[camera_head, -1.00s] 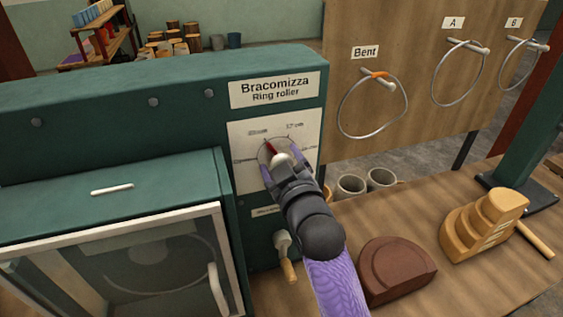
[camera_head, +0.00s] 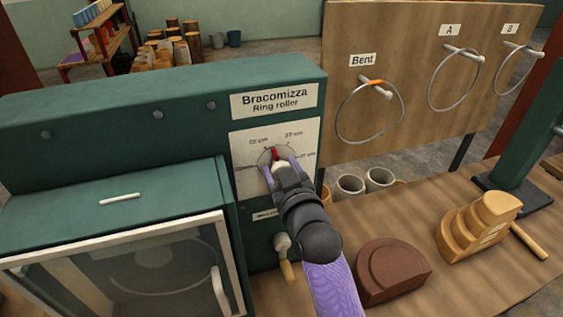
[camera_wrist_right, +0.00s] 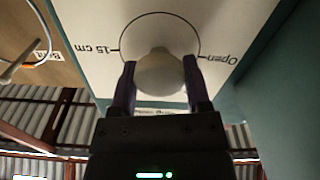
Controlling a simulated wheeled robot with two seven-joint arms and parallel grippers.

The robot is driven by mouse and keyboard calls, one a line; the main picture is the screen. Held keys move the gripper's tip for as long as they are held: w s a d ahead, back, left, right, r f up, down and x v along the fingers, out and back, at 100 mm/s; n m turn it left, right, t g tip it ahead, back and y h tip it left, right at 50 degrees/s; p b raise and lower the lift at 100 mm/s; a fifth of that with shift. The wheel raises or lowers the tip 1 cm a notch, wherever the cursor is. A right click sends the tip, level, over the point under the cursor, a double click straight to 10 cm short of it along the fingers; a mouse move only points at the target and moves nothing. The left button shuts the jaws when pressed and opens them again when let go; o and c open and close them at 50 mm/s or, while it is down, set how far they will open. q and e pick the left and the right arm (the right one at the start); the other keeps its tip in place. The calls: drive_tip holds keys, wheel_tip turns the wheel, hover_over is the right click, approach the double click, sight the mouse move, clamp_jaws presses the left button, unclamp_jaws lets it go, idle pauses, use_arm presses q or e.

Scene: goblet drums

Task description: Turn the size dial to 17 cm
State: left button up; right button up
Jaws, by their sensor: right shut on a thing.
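The size dial (camera_head: 275,154) is on the white scale plate of the green ring roller, with a red pointer on it. The pointer stands nearly straight up, between the upper left and upper right marks. The small labels are blurred; the upper right one appears to read 17 cm. My right gripper (camera_head: 280,167) is shut on the dial's pale knob. In the right wrist view the knob (camera_wrist_right: 160,72) sits between the two purple fingers, with "15 cm" at left and "Open" at right. My left gripper is not in view.
A glass-fronted door (camera_head: 150,265) is at lower left. A brown block (camera_head: 392,272) and a stepped wooden block (camera_head: 480,228) are on the bench. Rings hang on the board (camera_head: 400,120) behind.

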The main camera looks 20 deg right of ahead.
drive_tip(key=m+p, duration=0.1)
drive_tip(key=m, duration=0.1)
drive_tip(key=m+p, duration=0.1)
drive_tip(key=shift+r+m, duration=0.2)
drive_tip(key=shift+m, duration=0.2)
drive_tip(key=shift+m+p, duration=0.65)
drive_tip(key=shift+m, duration=0.15)
drive_tip(key=shift+d+f+m+p, duration=0.15)
drive_tip(key=shift+m+p, duration=0.45)
drive_tip(key=shift+m, duration=0.8)
drive_tip(key=o, duration=1.3)
drive_tip(key=s, duration=1)
drive_tip(key=shift+d, duration=0.15)
